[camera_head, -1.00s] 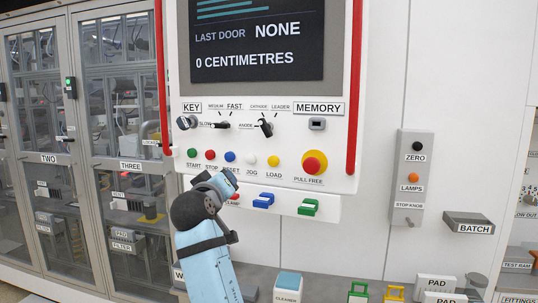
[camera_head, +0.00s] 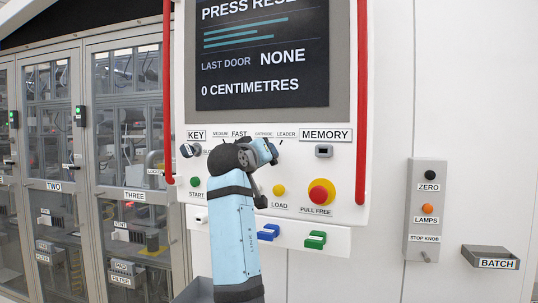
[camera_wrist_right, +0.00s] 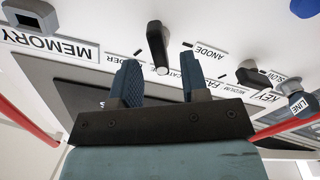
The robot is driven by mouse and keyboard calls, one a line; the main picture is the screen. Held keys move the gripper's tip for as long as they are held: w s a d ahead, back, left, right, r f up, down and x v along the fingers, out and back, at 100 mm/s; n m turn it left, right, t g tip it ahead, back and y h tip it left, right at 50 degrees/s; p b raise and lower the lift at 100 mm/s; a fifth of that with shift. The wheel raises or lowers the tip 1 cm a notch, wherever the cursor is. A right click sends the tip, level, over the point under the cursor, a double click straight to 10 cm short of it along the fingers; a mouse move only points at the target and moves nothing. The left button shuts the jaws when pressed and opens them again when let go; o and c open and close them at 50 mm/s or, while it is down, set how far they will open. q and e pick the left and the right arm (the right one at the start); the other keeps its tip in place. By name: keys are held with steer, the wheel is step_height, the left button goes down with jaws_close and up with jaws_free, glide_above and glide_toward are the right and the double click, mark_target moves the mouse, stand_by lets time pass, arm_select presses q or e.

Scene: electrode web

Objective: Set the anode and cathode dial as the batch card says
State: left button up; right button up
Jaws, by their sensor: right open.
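In the right wrist view, which is upside down, the anode and cathode dial (camera_wrist_right: 157,42) is a black knob with a pale tip. The tip points toward the CATHODE and LEADER labels; I cannot tell exactly which mark it meets. My right gripper (camera_wrist_right: 159,62) is open, its two dark fingers spread to either side of the knob's tip; contact is not clear. In the head view my right gripper (camera_head: 271,150) is raised in front of the panel and hides the dial. The BATCH tray (camera_head: 490,258) is on the wall at right; no readable card shows. My left gripper is out of view.
The speed dial (camera_wrist_right: 252,76) and key (camera_wrist_right: 298,103) are close beside the dial. The MEMORY slot (camera_head: 324,151) is to its right. Below are a yellow LOAD button (camera_head: 279,190) and a red PULL FREE button (camera_head: 320,193). Red rails (camera_head: 362,100) flank the panel.

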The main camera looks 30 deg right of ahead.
steer(key=shift+x, duration=1.8)
